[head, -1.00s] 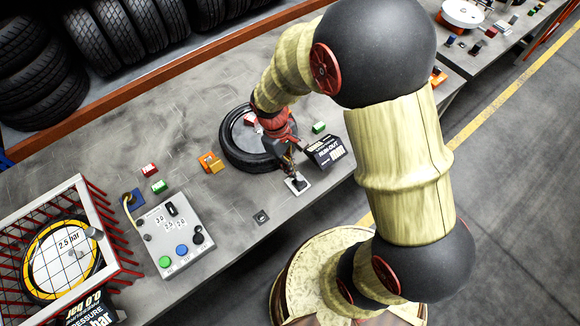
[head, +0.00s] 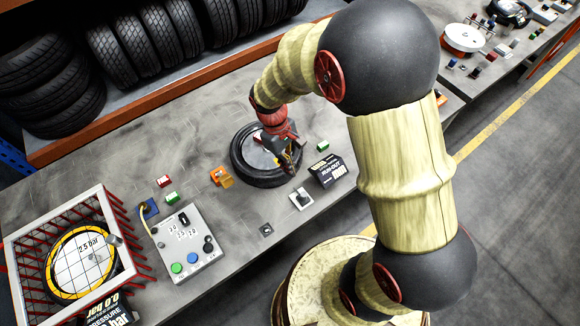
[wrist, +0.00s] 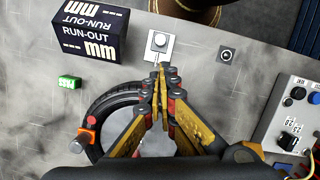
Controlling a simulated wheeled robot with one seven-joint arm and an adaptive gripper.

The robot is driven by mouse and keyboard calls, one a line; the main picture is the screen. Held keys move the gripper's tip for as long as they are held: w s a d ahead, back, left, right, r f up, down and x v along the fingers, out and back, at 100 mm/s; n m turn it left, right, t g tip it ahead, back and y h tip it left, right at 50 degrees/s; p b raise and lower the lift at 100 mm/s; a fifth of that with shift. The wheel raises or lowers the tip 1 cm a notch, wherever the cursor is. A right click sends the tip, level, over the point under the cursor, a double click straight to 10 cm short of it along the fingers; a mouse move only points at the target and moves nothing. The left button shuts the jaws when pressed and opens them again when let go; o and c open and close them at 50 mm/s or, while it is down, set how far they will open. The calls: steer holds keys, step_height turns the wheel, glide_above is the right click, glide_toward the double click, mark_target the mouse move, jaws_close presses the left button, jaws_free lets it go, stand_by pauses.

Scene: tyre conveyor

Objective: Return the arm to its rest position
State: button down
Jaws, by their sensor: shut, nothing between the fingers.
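My gripper (head: 290,170) is at the end of my arm, above the right side of the tyre (head: 243,165) on the bench. In the wrist view my gripper (wrist: 161,70) has its fingers together and holds nothing. The tyre (wrist: 98,112) lies flat below it, partly hidden by the fingers. A white plate with a small knob (head: 301,198) stands on the bench in front of the tyre; in the wrist view the white plate (wrist: 152,37) is just beyond the fingertips. The gap in height between fingers and plate is hard to judge.
A black run-out display (head: 327,170) stands right of the plate. A grey control box (head: 187,243) with buttons and a red-barred cage (head: 122,250) with a gauge are at left. Small red, green and orange blocks lie about. Tyres (head: 60,85) stand along the back.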

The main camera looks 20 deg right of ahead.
stand_by(0.4)
steer(key=s+d+r+m+t+y+b, duration=0.1)
steer(key=s+r+m+t+b, duration=0.5)
steer(key=s+r+b, duration=0.5)
step_height(320, 180, up, 5)
steer(key=shift+s+d+f+t, duration=0.15)
steer(key=shift+s+d+t, duration=0.25)
steer(key=shift+s+t, duration=0.5)
steer(key=shift+w, duration=0.1)
stand_by(1.8)
